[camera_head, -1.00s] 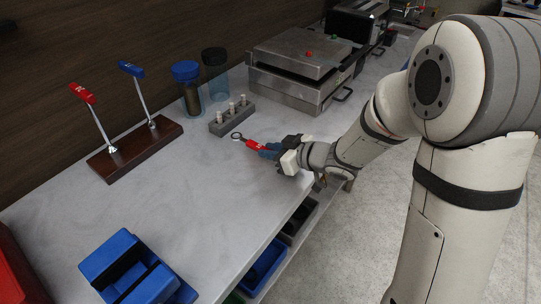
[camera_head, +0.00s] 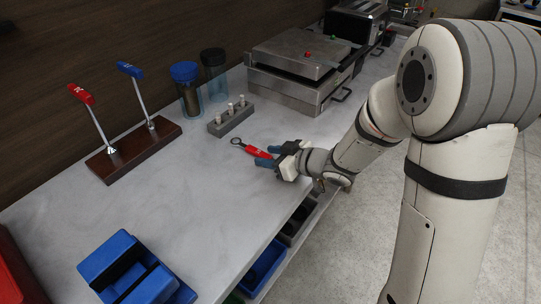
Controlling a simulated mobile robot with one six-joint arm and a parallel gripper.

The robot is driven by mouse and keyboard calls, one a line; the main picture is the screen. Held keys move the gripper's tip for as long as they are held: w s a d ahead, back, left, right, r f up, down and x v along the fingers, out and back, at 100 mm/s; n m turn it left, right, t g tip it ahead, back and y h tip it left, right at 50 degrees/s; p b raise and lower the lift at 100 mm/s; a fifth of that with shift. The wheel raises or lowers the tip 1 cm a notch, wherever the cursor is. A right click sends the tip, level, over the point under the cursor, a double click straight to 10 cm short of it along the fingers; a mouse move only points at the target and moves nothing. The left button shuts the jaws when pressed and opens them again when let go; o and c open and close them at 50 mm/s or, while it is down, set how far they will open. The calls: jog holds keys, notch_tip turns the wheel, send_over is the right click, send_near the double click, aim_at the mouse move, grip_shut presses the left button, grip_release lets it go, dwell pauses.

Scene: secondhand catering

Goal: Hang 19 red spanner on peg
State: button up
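The red spanner (camera_head: 257,152) lies on or very close to the grey counter, its dark ring end towards the left and its handle pointing to my gripper. My gripper (camera_head: 269,156) has blue fingertips that stand apart, one on each side of the handle's end. It looks open around the handle; contact cannot be told. A grey block with several upright metal pegs (camera_head: 231,117) stands behind the spanner. The number on the handle is too small to read.
A wooden stand (camera_head: 133,152) holds a red-handled and a blue-handled tool at left. Two lidded jars (camera_head: 190,97) and a metal press (camera_head: 298,70) stand behind. The counter's middle is clear.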

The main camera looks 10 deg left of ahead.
dwell(0.4)
jog(key=v, duration=0.8)
jog(key=shift+w, duration=0.1)
